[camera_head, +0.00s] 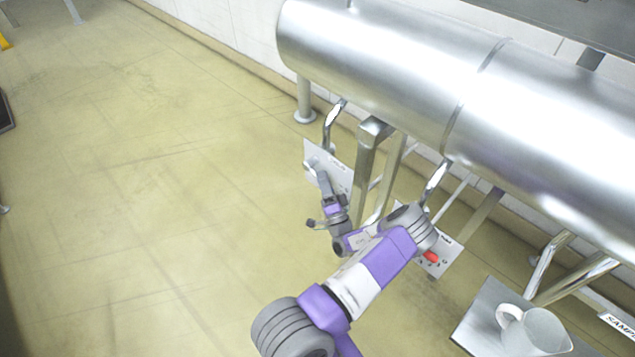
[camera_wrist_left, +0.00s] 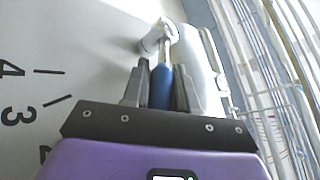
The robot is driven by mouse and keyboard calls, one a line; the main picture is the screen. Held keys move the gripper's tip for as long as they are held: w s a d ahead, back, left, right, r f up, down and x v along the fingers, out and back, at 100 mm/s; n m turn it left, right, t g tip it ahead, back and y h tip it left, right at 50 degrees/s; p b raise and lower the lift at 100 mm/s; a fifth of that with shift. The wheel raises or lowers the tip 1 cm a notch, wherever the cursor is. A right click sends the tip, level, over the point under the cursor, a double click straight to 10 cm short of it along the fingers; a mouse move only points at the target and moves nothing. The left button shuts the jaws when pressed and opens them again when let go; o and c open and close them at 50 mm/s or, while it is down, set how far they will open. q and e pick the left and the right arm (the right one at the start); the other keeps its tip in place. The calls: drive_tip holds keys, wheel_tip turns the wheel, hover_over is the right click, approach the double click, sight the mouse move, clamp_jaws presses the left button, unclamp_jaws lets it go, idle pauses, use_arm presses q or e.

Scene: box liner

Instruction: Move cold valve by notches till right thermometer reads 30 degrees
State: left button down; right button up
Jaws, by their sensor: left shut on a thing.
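The cold valve has a blue lever (camera_wrist_left: 161,88), seen in the left wrist view with a metal stem running up to a round silver pivot. It stands over a white plate (camera_wrist_left: 60,35) with notch marks and the numbers 4, 3 and part of a 2 to the left. My left gripper (camera_wrist_left: 160,86) is shut on the blue lever, one finger on each side. In the head view my left gripper (camera_head: 322,178) is at the left white plate (camera_head: 342,174), and the lever is hidden. I cannot make out the right thermometer or its reading. My right gripper is not in view.
A large shiny horizontal tank (camera_head: 400,65) lies above the plates on metal legs. A second plate with a red handle (camera_head: 431,256) is right of my left arm. A white jug (camera_head: 535,332) stands on a grey surface at lower right.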

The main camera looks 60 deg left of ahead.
use_arm(q)
drive_tip(key=c, duration=1)
unclamp_jaws()
drive_tip(key=shift+o, duration=0.2)
drive_tip(key=shift+d+f, duration=0.1)
drive_tip(key=shift+d, duration=0.05)
drive_tip(key=v, duration=0.3)
drive_tip(key=shift+d+p, duration=0.4)
drive_tip(key=s+d+p, duration=0.1)
drive_tip(key=s+d, duration=0.1)
drive_tip(key=d, duration=0.8)
drive_tip(key=shift+d, duration=0.4)
drive_tip(key=shift+c, duration=0.2)
